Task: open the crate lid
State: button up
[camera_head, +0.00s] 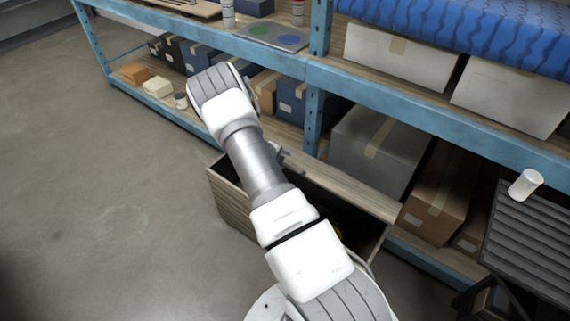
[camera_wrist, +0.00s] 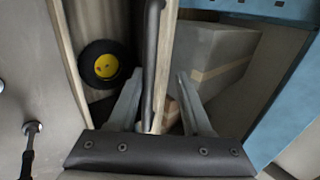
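The wooden crate (camera_head: 230,203) stands on the floor in front of the shelf, its dark inside partly showing behind my arm. Its lid (camera_head: 355,188) is raised along the shelf side and seen nearly edge-on. In the wrist view, the lid (camera_wrist: 166,60) with a dark edge strip runs between the fingers of my gripper (camera_wrist: 160,76). The fingers are spread, one on each side, with a visible gap at the right finger. Inside the crate lies a black round thing with a yellow centre (camera_wrist: 105,66). In the head view my gripper is mostly hidden by my arm.
The blue shelf (camera_head: 430,108) stands close behind the lid. A large grey box (camera_head: 375,145) and a brown box (camera_head: 437,190) sit on its lower board. A slatted dark surface with a white cylinder (camera_head: 525,184) is at right. The floor at left is clear.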

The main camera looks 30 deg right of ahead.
jog(key=shift+r, duration=0.1)
dwell(0.3)
jog(key=p+v, duration=1.3)
jog(key=v, duration=0.7)
jog(key=shift+w+d+r, duration=0.2)
jog(key=shift+d+r, duration=0.1)
jog(key=shift+d, duration=0.1)
dwell(0.6)
dwell(0.7)
